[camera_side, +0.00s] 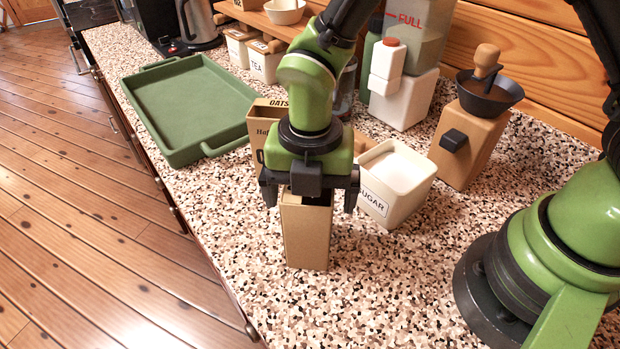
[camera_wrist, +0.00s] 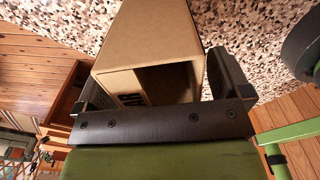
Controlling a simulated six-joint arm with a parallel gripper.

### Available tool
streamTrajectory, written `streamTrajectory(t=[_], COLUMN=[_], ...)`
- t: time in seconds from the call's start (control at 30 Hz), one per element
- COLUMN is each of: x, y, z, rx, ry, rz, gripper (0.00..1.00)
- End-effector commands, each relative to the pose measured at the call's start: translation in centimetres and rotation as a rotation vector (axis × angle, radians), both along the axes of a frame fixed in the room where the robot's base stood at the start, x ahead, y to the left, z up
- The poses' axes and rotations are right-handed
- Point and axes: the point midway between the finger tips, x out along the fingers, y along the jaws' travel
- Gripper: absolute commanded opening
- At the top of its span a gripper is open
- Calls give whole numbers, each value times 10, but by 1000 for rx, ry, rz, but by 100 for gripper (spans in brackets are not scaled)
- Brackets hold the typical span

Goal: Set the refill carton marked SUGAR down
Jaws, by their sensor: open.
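The tan refill carton (camera_side: 307,240) stands upright on the speckled counter below my gripper. Its open top and part of a dark-lettered label show in the wrist view (camera_wrist: 150,50); the full word is not readable there. My gripper (camera_side: 311,198) is open above the carton, with one finger on each side of its top. In the wrist view the fingers of my gripper (camera_wrist: 160,95) stand at either side of the carton, with a gap visible on the right. A white canister (camera_side: 400,178) labelled SUGAR stands just right of my gripper, open at the top.
An OATS carton (camera_side: 262,112) stands close behind my gripper. A green tray (camera_side: 190,105) lies at the back left, a grinder (camera_side: 468,135) at the right. A TEA canister (camera_side: 264,66) and a white bottle (camera_side: 402,98) stand behind. The counter in front is clear.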

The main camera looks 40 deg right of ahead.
Motion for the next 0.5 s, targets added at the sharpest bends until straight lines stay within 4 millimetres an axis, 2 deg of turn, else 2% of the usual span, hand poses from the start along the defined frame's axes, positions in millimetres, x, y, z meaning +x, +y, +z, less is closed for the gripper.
streamTrajectory(t=[0.17,0.3,0.5], x=[1,2,2], y=[0,0,0], z=[24,54,86], rx=[4,5,3], ry=[-8,-9,-6], rz=[0,0,1], gripper=[96,96,96])
